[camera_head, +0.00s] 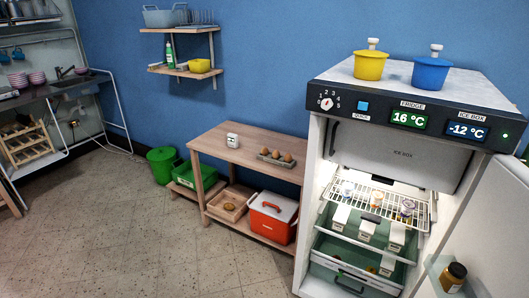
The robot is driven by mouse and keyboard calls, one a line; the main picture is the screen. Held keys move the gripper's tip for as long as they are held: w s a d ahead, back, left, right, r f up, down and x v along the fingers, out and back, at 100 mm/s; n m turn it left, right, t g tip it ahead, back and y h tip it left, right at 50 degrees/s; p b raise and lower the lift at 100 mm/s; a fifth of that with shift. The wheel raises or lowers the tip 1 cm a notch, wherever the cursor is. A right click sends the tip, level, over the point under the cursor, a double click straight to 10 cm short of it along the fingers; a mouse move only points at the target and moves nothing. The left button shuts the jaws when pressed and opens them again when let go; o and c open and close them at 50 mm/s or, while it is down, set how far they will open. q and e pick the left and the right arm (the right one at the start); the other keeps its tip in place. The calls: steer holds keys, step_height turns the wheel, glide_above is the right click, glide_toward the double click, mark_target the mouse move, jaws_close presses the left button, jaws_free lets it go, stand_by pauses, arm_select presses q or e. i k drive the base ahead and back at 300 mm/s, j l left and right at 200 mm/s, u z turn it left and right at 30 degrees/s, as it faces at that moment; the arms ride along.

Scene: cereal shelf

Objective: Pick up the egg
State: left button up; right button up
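Several brown eggs (276,155) sit in a row in a small grey holder (263,158) on top of the wooden table (228,151), towards its right end. The holder is close to the fridge's left side. Neither of my grippers shows in the head view, and nothing is seen touching the eggs.
The fridge (314,172) stands open at right, its door (500,225) swung right. A white box (232,140) shares the tabletop. A red cooler (272,217) and wooden tray (229,203) sit below. A green bin (162,164) stands left. The floor (130,235) in front is clear.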

mark_target(264, 150)
steer(key=i+z, duration=0.1)
steer(key=z, duration=0.5)
steer(key=i+j+z, duration=0.2)
steer(key=j+z, duration=0.2)
steer(key=j, duration=0.15)
steer(key=i+j+z, duration=0.3)
steer(key=j, duration=0.35)
steer(key=i+j+z, duration=0.1)
steer(key=j, duration=0.4)
steer(key=i+j+z, duration=0.1)
steer(key=j, duration=0.4)
steer(key=i+j+z, duration=0.1)
steer(key=j, duration=0.4)
steer(key=i+j, duration=0.1)
steer(key=j, duration=0.35)
steer(key=i+j, duration=0.1)
steer(key=j, duration=0.35)
steer(key=i+j, duration=0.1)
steer(key=j, duration=0.35)
steer(key=i+j, duration=0.1)
steer(key=j, duration=0.35)
